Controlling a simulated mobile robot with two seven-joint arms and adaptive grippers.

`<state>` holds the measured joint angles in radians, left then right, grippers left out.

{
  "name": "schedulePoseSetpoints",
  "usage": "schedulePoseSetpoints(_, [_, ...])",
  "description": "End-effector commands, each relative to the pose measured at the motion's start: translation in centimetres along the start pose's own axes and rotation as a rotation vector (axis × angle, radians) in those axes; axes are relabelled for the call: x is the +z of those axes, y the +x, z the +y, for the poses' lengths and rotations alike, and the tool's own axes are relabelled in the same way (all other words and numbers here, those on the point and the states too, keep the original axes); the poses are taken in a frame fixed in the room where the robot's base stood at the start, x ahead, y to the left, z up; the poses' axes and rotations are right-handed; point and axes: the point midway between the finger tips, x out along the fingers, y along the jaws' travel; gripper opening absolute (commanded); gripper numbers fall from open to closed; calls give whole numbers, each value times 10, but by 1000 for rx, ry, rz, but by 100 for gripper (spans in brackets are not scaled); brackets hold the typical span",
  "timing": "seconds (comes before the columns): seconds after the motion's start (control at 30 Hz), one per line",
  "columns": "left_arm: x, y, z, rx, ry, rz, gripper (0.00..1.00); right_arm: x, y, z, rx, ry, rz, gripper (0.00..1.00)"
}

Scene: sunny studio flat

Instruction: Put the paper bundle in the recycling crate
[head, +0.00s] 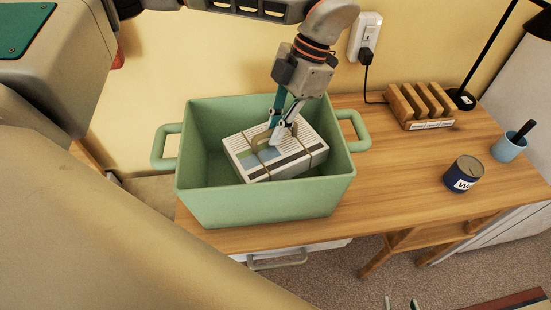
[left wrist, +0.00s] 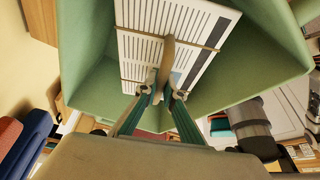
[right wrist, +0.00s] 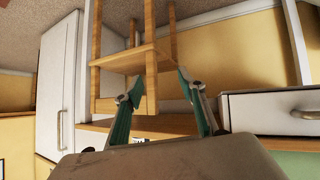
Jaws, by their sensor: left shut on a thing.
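The paper bundle (head: 297,157) is a block of white printed sheets tied with brown bands, with a tan loop on top. It is inside the opening of the pale green recycling crate (head: 265,207), slightly tilted; I cannot tell whether it touches the crate floor. My left gripper (head: 276,132) reaches down from above and is shut on the bundle's loop. The left wrist view shows the fingertips (left wrist: 160,95) closed on the loop, with the bundle (left wrist: 140,55) and crate walls (left wrist: 265,50) around. My right gripper (right wrist: 163,95) is open and empty, away from the crate.
The crate stands at the left end of a wooden desk (head: 400,160). To its right are a dark blue tin (head: 463,174), a wooden rack (head: 420,106), a light blue cup (head: 509,147) and a black lamp (head: 462,98). A wall socket (head: 365,38) is behind.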

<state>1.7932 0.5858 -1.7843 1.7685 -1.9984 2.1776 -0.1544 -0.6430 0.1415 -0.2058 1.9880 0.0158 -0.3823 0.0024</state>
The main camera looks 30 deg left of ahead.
Motion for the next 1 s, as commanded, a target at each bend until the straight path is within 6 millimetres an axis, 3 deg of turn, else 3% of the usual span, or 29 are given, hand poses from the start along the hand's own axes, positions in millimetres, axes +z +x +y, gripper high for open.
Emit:
schedulePoseSetpoints(0.1, [10, 26, -1, -3, 1, 3, 0, 0, 1, 2, 3, -3, 4, 40])
schedulePoseSetpoints(0.23, [18, 43, 0, -2, 0, 0, 0, -4, 2, 4, 7, -5, 12, 40])
schedulePoseSetpoints(0.47, [23, 54, 0, 0, -1, -2, 0, -7, 5, 6, 10, -8, 18, 40])
schedulePoseSetpoints(0.77, [37, 89, 0, -1, 1, 0, 0, 0, 7, 4, 9, -11, 10, 40])
schedulePoseSetpoints(1.0, [38, 90, 0, 1, 0, -3, 0, -1, 7, 4, 9, -12, 11, 40])
